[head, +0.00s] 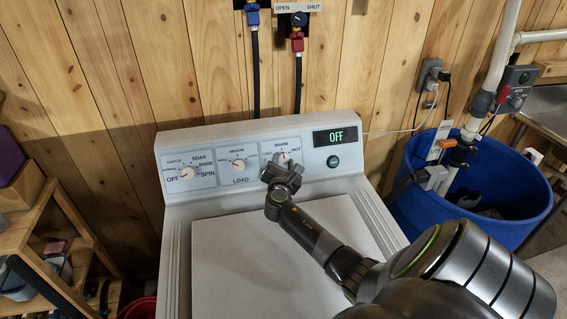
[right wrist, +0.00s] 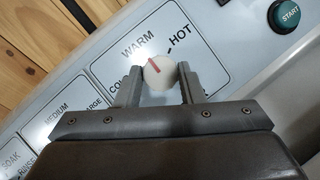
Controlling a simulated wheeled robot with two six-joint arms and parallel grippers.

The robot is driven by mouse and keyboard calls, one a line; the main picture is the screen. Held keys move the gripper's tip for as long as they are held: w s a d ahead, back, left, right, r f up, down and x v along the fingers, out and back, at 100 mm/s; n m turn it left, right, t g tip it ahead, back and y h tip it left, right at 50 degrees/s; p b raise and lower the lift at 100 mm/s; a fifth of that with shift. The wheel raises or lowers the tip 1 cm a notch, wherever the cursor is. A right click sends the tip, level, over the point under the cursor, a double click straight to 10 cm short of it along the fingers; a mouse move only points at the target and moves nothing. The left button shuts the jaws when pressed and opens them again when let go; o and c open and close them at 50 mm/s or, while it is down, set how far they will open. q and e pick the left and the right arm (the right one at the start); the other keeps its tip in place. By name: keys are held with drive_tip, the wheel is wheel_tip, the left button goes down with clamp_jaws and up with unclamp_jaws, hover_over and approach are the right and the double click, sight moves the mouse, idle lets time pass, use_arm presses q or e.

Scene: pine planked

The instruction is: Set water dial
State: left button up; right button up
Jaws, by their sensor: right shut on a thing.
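The water dial is a round white knob with a red pointer line, on the washer's control panel. In the right wrist view the dial (right wrist: 160,73) sits between the two fingers of my right gripper (right wrist: 160,88), which is shut on it. The red line points up and left, toward the word WARM; COLD is partly hidden behind a finger, and HOT is at the upper right. In the head view my right gripper (head: 283,172) covers the lower part of the water dial (head: 284,157). My left gripper is not in view.
The washer (head: 270,255) has two other dials to the left, the cycle dial (head: 187,173) and the load dial (head: 239,164). A display (head: 335,136) reads OFF above a green start button (head: 332,161). A blue tub (head: 510,190) stands at right, wooden shelves (head: 40,225) at left.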

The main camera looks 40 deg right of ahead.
idle(0.3)
drive_tip(key=o, duration=1)
drive_tip(key=shift+s, duration=0.1)
drive_tip(key=b+v, duration=0.2)
drive_tip(key=v, duration=1.4)
drive_tip(key=shift+f+b, duration=0.1)
drive_tip(key=shift+b, duration=0.25)
drive_tip(key=shift+s+a, duration=0.4)
drive_tip(key=shift+a, duration=0.2)
